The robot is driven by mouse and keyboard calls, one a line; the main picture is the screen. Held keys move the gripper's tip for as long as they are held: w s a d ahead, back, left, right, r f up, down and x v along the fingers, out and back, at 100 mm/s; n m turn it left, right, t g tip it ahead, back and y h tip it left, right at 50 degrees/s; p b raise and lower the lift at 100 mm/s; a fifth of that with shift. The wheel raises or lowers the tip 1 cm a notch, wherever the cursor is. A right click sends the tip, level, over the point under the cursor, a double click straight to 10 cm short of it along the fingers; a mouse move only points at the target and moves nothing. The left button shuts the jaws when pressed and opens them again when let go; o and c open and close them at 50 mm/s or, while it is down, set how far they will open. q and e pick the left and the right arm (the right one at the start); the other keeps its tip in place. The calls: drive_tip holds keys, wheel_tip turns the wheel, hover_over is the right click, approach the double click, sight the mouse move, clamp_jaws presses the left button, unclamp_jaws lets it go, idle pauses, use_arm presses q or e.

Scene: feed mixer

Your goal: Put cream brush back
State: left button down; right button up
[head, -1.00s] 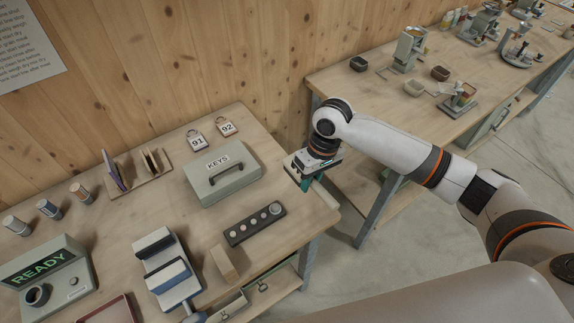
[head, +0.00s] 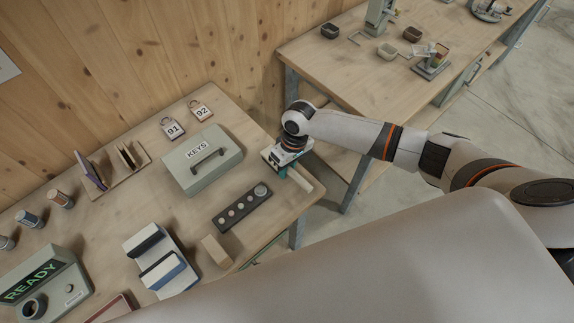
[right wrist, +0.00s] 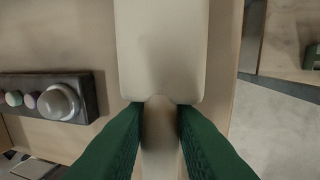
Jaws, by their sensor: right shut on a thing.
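My right gripper (head: 281,172) hangs over the right edge of the near table, beside the grey key box. In the right wrist view its green fingers (right wrist: 159,116) are shut on the narrow handle of the cream brush (right wrist: 160,50). The brush's broad pale block points away from the fingers. In the head view a pale part of the brush (head: 303,180) shows beside the gripper; I cannot tell whether it touches the table. A grey holder (head: 182,280) with a cream piece and a blue piece stands at the table's front. My left gripper is not in view.
The key box (head: 203,160) and a dark strip with round knobs (head: 242,208) are left of the gripper. A beige block (head: 216,251) stands near the front edge. A READY box (head: 45,285) is at lower left. A second table (head: 340,75) stands behind, across a gap.

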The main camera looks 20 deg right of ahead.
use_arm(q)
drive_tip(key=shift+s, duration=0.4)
use_arm(e)
drive_tip(key=o, duration=0.9)
use_arm(q)
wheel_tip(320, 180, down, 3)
drive_tip(key=b, duration=0.3)
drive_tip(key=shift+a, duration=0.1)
use_arm(e)
drive_tip(key=r, duration=0.4)
drive_tip(key=d+r, duration=0.1)
drive_tip(key=r, duration=0.3)
drive_tip(key=d+r, duration=0.1)
drive_tip(key=r, duration=0.3)
drive_tip(key=shift+w+d, duration=0.1)
drive_tip(key=shift+w, duration=0.2)
